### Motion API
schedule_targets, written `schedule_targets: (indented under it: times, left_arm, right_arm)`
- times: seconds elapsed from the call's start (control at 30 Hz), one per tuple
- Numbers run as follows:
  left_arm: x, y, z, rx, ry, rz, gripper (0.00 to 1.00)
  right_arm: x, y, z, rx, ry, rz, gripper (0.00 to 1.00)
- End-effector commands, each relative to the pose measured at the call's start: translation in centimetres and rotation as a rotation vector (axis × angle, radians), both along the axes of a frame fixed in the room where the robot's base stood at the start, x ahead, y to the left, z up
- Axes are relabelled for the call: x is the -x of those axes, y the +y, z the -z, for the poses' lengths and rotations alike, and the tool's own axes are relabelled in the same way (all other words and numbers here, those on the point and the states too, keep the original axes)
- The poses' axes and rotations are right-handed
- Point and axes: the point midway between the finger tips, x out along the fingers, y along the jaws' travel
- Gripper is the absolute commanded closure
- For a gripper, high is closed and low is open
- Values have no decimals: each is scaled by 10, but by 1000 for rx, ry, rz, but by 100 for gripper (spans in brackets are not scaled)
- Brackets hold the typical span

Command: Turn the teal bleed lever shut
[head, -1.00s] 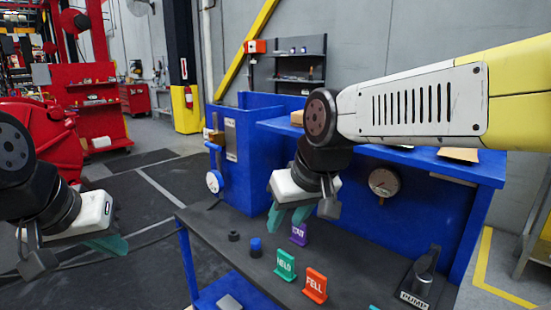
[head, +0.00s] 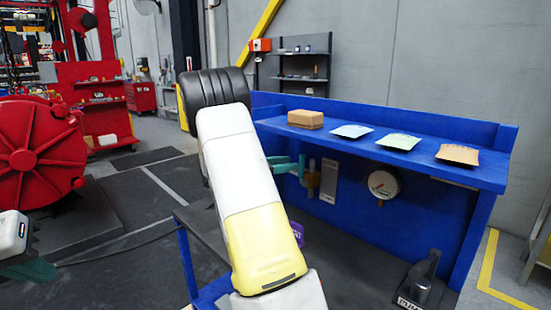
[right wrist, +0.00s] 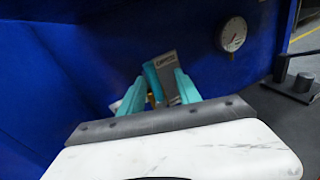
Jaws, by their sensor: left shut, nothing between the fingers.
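My right arm crosses the middle of the head view, and my right gripper (head: 302,165) shows only its teal fingertips beyond it, beside a brass fitting (head: 313,178) and a grey plate (head: 329,180) on the bench's blue back panel. In the right wrist view my right gripper (right wrist: 158,88) is open, its two teal fingers apart. A narrow teal piece (right wrist: 153,80), apparently the bleed lever, stands between them in front of the labelled grey plate (right wrist: 166,64); contact cannot be told. My left gripper (head: 40,271) is shut and empty at the lower left, away from the bench.
A round gauge (head: 383,184) is to the right of the plate. The shelf above (head: 460,172) carries a brown box (head: 305,119) and several flat packets. A pump (head: 422,281) stands at the bench's right end. A purple tag (head: 298,234) peeks out behind my arm.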

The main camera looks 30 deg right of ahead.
Motion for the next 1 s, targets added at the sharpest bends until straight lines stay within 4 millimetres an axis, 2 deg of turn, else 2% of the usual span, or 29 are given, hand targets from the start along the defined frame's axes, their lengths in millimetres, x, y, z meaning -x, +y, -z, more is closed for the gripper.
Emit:
schedule_targets:
  times: [0.1,0.23,0.5,0.63,0.8,1.0]
  left_arm:
    - [0,0,0,0,0,0,100]
    - [0,0,0,0,0,0,100]
    - [0,0,0,0,0,0,100]
    - [0,0,0,0,0,0,100]
    - [0,0,0,0,0,0,100]
    - [0,0,0,0,0,0,100]
  right_arm:
    - [-14,-1,-1,70,47,-27,60]
    - [-18,-10,-2,88,61,-34,60]
    - [-18,-54,-2,86,59,-32,60]
    - [-19,-69,-2,85,57,-34,60]
    - [-19,-77,-2,85,57,-35,60]
    - [-19,-78,-2,85,57,-36,60]
